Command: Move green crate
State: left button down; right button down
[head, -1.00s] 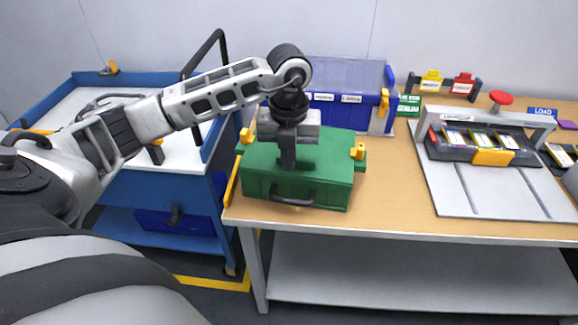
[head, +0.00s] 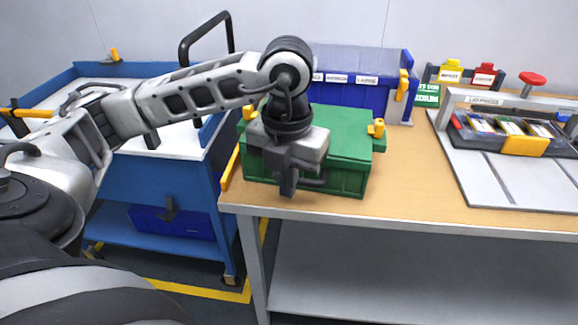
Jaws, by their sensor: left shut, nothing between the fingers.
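The green crate (head: 345,150) sits on the left end of the wooden table, its lid down. It has yellow latches at its sides and a dark handle on its front, partly hidden by my gripper. My left gripper (head: 288,192) points down in front of the crate's front face, beside the handle. Its fingers are together and hold nothing. I cannot tell whether it touches the crate. My right gripper is not in view.
A blue bin (head: 350,80) stands behind the crate. A blue cart (head: 165,178) stands left of the table (head: 420,190). At the right is a press-like fixture (head: 500,135) with a dark tray. The tabletop between crate and fixture is clear.

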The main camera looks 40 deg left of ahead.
pick_arm(q)
jog(key=w+a+f, duration=0.1)
jog(key=w+f, duration=0.3)
jog(key=shift+f, duration=0.25)
